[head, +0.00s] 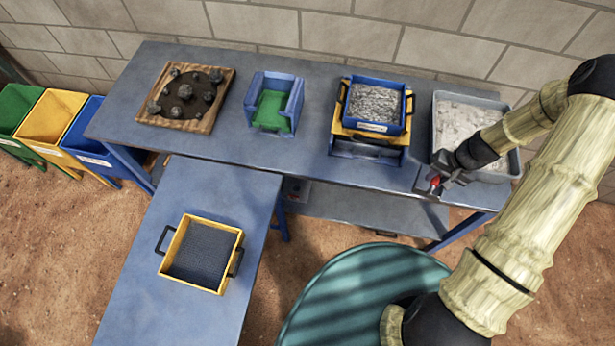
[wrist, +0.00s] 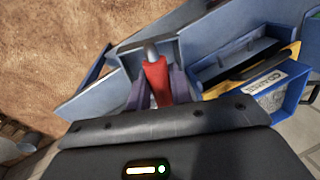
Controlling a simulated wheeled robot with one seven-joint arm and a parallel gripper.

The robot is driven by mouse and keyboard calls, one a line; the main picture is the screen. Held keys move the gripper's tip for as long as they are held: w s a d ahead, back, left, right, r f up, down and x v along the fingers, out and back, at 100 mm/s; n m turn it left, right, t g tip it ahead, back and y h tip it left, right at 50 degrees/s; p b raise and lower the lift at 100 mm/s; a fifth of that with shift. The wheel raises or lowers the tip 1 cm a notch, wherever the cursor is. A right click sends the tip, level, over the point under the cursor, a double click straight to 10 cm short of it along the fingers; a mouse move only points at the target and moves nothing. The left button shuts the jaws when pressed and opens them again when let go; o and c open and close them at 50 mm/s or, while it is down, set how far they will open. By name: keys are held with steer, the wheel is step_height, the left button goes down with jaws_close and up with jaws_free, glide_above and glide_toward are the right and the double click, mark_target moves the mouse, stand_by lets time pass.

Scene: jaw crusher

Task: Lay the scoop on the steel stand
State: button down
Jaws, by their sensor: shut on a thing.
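My gripper (head: 440,178) is shut on the red handle of the scoop (head: 435,182), at the front right edge of the long blue table. In the wrist view the red scoop handle (wrist: 156,80) stands between the two fingers, with a grey metal end beyond it. A grey, box-like metal shape (wrist: 128,48) lies around that end. I cannot tell whether it is the scoop's pan or the steel stand, nor whether the scoop touches anything under it. My gripper and arm hide part of this spot in the head view.
A grey tray of pale powder (head: 450,105) stands right beside my gripper. Left of it, a blue tray of grey grit (head: 376,126) sits on a yellow-framed unit (head: 345,131). A blue box with a green inside (head: 272,108) and a wooden tray of rocks (head: 208,124) stand further left. A yellow sieve (head: 186,279) lies on the front table.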

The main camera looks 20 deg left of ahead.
steer(key=f+b, duration=0.3)
steer(key=f, duration=0.1)
steer(key=f+b, duration=0.2)
steer(key=f, duration=0.1)
steer(key=shift+w+d+f+b, duration=0.1)
steer(key=shift+d+f+b, duration=0.1)
steer(key=shift+f+b, duration=0.2)
steer(key=shift+r, duration=0.15)
